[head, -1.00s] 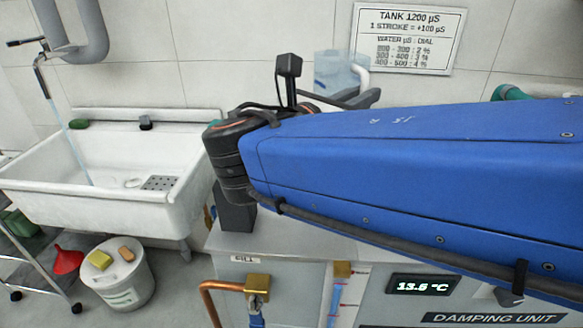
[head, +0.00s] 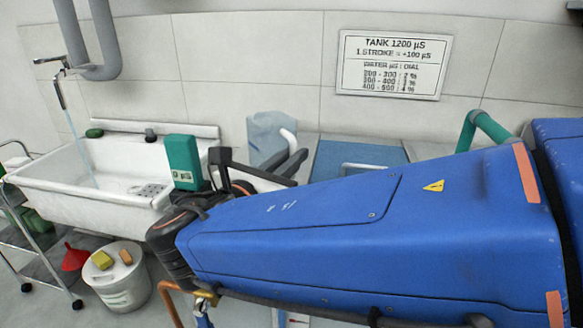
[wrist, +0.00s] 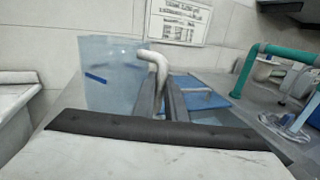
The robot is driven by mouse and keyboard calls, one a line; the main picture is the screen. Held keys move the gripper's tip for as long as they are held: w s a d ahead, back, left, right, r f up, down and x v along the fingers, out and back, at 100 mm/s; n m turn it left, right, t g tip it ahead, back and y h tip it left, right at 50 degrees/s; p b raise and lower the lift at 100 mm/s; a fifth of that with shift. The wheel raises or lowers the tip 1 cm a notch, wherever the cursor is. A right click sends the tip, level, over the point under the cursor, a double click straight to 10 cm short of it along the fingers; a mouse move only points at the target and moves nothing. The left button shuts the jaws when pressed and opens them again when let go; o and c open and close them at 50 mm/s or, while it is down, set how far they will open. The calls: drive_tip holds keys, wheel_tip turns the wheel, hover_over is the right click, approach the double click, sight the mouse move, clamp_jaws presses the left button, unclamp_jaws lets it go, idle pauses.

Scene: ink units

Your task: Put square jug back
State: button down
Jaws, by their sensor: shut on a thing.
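The square jug (head: 268,132) is clear pale blue with a white handle (head: 289,138). In the wrist view the jug (wrist: 112,68) is upright and fills the space ahead of my fingers, with a dark blue mark on its side. My gripper (head: 296,163) is shut on the jug's handle; in the wrist view the two dark fingers (wrist: 164,98) meet the handle's lower end. The jug's base is hidden behind my arm and gripper, so I cannot tell whether it touches the counter.
A blue panel (head: 345,152) lies right of the jug. A teal meter (head: 182,158) stands left of my wrist, before the white sink (head: 110,163). A teal pipe (head: 485,125) rises at right. A wall sign (head: 390,85) hangs behind. A lidded bucket (head: 122,290) stands on the floor.

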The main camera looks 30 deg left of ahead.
drive_tip(key=shift+f, duration=1.25)
drive_tip(key=c, duration=1.8)
unclamp_jaws()
drive_tip(key=s, duration=1.2)
drive_tip(key=shift+a, duration=0.1)
